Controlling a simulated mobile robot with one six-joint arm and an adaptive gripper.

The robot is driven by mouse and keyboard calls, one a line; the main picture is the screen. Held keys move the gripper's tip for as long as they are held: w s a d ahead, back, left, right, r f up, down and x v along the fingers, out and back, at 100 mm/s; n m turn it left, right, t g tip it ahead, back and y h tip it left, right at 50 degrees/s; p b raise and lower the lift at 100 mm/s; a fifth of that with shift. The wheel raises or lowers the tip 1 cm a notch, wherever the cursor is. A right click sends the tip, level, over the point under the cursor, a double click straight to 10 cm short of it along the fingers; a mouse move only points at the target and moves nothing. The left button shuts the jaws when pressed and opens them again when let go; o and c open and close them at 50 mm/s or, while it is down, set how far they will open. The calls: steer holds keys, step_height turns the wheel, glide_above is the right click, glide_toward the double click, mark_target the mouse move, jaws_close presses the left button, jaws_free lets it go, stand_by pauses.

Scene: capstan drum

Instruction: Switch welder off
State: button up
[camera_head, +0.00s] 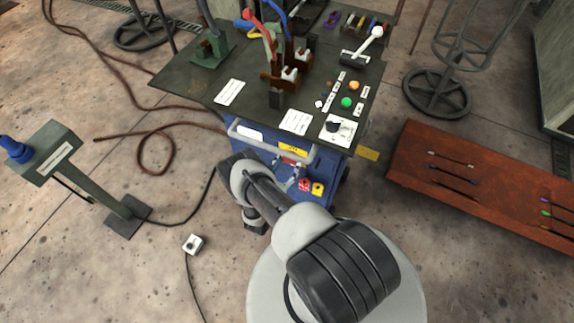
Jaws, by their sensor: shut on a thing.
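The blue welder cabinet (318,155) stands under the front of the dark worktop. A yellow label (293,150) is on its front, with a small red part just below it. A red block (304,185) and a yellow block (318,189) with dark marks sit lower on the front.
The dark worktop (190,78) carries levers, white cards, coloured buttons and a white-knobbed lever (376,33). A grey rail (250,138) runs along the cabinet front. A rusty bench (420,170) stands right.

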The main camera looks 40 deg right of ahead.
steer(key=shift+c, duration=1.1)
steer(key=shift+f+n+b, duration=0.1)
steer(key=shift+n+b, duration=0.25)
steer(key=shift+n, duration=0.05)
steer(key=shift+n+b, duration=0.75)
steer(key=shift+n, duration=0.15)
steer(key=n, duration=0.5)
steer(key=shift+w+b, duration=0.1)
steer(key=shift+b, duration=0.3)
steer(key=n, duration=0.5)
steer(key=shift+n, duration=0.4)
steer(key=shift+f+n, duration=0.15)
steer(key=shift+n, duration=2.15)
